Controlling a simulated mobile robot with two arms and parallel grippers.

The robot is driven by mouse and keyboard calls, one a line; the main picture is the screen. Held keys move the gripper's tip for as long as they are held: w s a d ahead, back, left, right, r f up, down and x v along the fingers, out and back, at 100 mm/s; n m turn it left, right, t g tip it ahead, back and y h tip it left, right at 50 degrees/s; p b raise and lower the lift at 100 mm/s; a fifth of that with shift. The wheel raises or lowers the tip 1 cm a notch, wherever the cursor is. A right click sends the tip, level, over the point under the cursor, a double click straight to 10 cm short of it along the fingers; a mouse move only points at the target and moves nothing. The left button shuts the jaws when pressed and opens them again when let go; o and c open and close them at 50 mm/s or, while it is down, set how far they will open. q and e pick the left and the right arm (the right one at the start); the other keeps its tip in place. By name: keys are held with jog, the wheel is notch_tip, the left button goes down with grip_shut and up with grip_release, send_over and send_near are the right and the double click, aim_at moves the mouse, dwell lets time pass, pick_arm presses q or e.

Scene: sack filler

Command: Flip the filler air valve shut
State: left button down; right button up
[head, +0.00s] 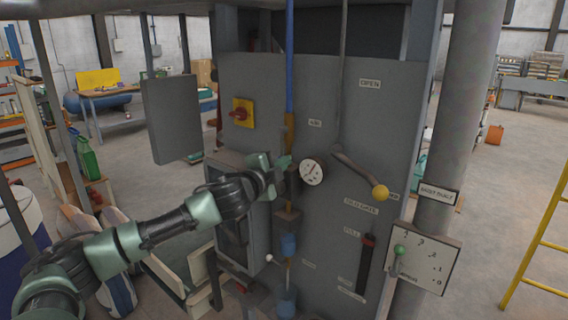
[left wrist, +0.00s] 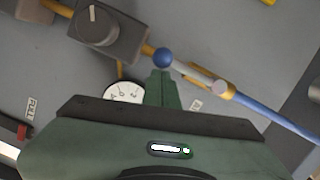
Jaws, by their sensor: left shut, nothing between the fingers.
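The air valve's lever (left wrist: 190,72) is pale with a blue ball knob (left wrist: 163,57); it lies along the line of the yellow and blue air pipe in the left wrist view. In the head view the blue pipe (head: 289,60) runs down the grey panel, and my gripper hides the knob. My left gripper (head: 287,162) is shut and empty. In the left wrist view its fingertips (left wrist: 162,76) are right by the ball knob; I cannot tell whether they touch. My right gripper is not in view.
A round gauge (head: 312,172) sits just right of the gripper. A lever with a yellow ball (head: 380,193), a red-and-yellow switch (head: 243,113) and a grey post (head: 460,110) are nearby. A grey box (head: 232,210) projects below my left forearm.

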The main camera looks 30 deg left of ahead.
pick_arm(q)
jog(key=shift+a+f+m, duration=0.15)
jog(key=shift+a+m, duration=0.15)
jog(key=shift+m, duration=0.1)
jog(key=shift+w+a+f+m+b, duration=0.1)
jog(key=shift+a+f+m+b, duration=0.15)
jog(key=shift+a+m, duration=0.35)
jog(key=a+m, duration=0.1)
jog(key=m, duration=0.1)
jog(key=shift+a+m+t+b, duration=0.3)
jog(key=shift+a+m, duration=0.1)
jog(key=shift+w+a+r+m, duration=0.1)
jog(key=shift+a+m, duration=0.55)
jog(key=shift+m, duration=0.35)
jog(key=a+r+m+t+h, duration=0.1)
jog(key=a+r+m, duration=0.4)
jog(key=m, duration=0.6)
jog(key=shift+w+a+t+h, duration=0.3)
jog(key=shift+t+h, duration=0.1)
jog(key=shift+t, duration=0.1)
jog(key=shift+a+r, duration=0.1)
jog(key=shift+r, duration=0.2)
